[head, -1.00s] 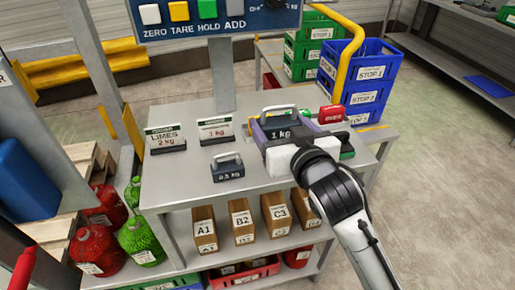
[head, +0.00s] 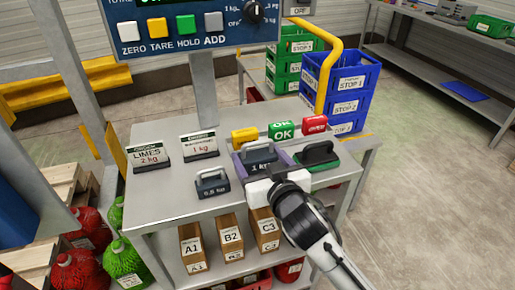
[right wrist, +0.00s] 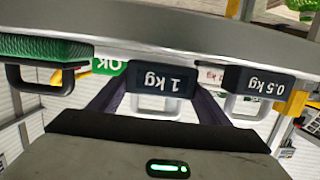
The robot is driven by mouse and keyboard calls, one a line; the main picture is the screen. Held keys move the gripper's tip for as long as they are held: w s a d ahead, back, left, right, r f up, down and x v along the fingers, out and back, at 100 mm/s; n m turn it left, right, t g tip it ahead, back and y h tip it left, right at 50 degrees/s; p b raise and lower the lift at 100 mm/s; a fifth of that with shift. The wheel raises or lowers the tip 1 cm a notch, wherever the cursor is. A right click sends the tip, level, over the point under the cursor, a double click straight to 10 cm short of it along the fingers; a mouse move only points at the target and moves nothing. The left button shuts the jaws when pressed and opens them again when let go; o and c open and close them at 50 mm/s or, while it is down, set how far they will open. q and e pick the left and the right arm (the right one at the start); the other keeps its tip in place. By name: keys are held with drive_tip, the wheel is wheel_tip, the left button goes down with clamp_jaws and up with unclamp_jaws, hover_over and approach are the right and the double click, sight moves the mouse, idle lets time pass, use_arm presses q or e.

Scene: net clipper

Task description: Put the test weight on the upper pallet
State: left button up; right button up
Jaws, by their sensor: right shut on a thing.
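The dark 1 kg test weight (head: 262,160) with a grey handle is at the grey table. My right gripper (head: 262,162) is shut on it, with a purple finger on each side. In the right wrist view the picture is upside down, and the 1 kg weight (right wrist: 160,82) sits between the fingers. I cannot tell whether its base touches the table. A wooden pallet (head: 62,180) is at the left, and another pallet (head: 25,262) shows nearer and lower in the picture. My left gripper is not in view.
The 0.5 kg weight (head: 212,183) stands left of the held weight. Yellow (head: 244,135), green OK (head: 282,130) and red (head: 315,124) blocks are behind. The scale post (head: 204,90) rises at the table's back.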

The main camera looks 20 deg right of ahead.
drive_tip(key=shift+f, duration=0.25)
drive_tip(key=shift+f, duration=0.1)
drive_tip(key=o, duration=1.6)
drive_tip(key=shift+f, duration=0.35)
drive_tip(key=shift+c, duration=0.2)
drive_tip(key=o, duration=0.4)
drive_tip(key=shift+r, duration=0.15)
